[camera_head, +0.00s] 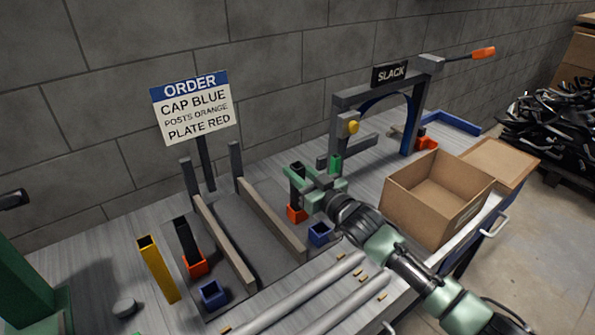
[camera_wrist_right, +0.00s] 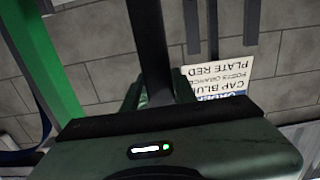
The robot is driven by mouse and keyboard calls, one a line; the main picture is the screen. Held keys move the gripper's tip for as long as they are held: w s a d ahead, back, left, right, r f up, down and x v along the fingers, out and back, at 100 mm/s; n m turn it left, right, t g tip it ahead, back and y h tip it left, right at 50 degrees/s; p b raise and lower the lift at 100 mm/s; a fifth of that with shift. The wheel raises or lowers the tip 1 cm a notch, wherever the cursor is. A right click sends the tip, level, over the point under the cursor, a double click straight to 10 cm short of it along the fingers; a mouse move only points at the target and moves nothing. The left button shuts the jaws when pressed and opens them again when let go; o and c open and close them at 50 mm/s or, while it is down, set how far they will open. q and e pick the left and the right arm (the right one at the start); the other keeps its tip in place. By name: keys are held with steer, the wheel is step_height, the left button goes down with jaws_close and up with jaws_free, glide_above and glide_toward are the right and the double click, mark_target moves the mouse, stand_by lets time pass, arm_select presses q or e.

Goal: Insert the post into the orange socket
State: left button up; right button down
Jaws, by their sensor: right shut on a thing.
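My right gripper (camera_head: 310,182) is shut on a dark post (camera_head: 297,174), which stands roughly upright. In the right wrist view the post (camera_wrist_right: 150,45) runs between the green fingers. Its lower end is at an orange socket (camera_head: 297,214) on the grey fixture; I cannot tell whether it sits inside or just above, as the gripper partly covers it. A second dark post (camera_head: 187,240) stands upright at another orange socket (camera_head: 196,264) on the left. My left gripper is not in view.
Blue sockets (camera_head: 320,235) and (camera_head: 213,294) stand beside the orange ones. A yellow post (camera_head: 158,268) stands at the left. Two rails (camera_head: 270,228) lie between the socket pairs. A sign (camera_head: 193,107), a grey arch frame (camera_head: 352,100) and an open carton (camera_head: 430,215) stand around.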

steer(key=shift+f+b, duration=0.35)
steer(key=shift+f, duration=0.2)
steer(key=c, duration=1.1)
jaws_free()
steer(key=shift+o, duration=0.2)
steer(key=v, duration=0.8)
steer(key=shift+b, duration=0.3)
